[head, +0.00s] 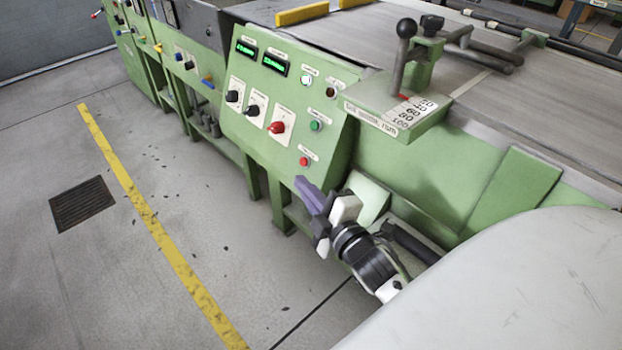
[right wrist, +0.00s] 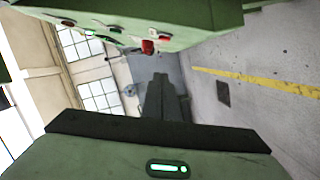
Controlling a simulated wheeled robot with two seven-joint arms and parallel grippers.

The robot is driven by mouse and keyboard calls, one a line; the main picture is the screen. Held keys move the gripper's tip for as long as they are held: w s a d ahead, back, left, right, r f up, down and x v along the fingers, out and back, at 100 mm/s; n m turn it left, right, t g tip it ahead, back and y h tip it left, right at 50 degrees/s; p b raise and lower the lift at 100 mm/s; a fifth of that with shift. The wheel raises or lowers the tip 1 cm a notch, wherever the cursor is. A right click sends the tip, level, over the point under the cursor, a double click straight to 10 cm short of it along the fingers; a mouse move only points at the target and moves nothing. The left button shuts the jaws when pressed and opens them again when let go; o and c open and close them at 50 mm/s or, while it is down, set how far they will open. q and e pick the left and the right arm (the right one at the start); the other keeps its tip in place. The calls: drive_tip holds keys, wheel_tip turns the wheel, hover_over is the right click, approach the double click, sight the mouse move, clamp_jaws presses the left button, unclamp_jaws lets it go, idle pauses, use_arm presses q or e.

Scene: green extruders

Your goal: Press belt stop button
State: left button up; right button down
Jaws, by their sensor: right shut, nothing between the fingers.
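The green control panel (head: 325,165) carries a small red button (head: 303,161) low on its sloped face, with a label above it. A green button (head: 316,126) sits higher up. The labels are too small to read. My right gripper (head: 304,186) is shut and empty, just below the red button and apart from it in the picture; the exact gap cannot be judged. In the right wrist view its dark fingers (right wrist: 164,98) point ahead, with the panel (right wrist: 200,30) overhead and a red control (right wrist: 148,46) on it. My left gripper is out of view.
A red knob (head: 277,126) and two black knobs (head: 233,96) sit left of the buttons, under green displays (head: 258,56). A lever with a scale plate (head: 405,118) juts out at upper right. Open floor with a yellow line (head: 150,200) lies left.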

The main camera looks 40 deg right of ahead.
sight(304, 162)
drive_tip(key=w+d, duration=0.1)
drive_tip(key=w, duration=0.1)
drive_tip(key=w+d+f+b, duration=0.1)
drive_tip(key=w+d, duration=0.1)
drive_tip(key=w+d+f, duration=0.1)
drive_tip(key=w, duration=0.1)
drive_tip(key=shift+w+d, duration=0.1)
drive_tip(key=shift+d, duration=0.15)
drive_tip(key=shift+d, duration=0.1)
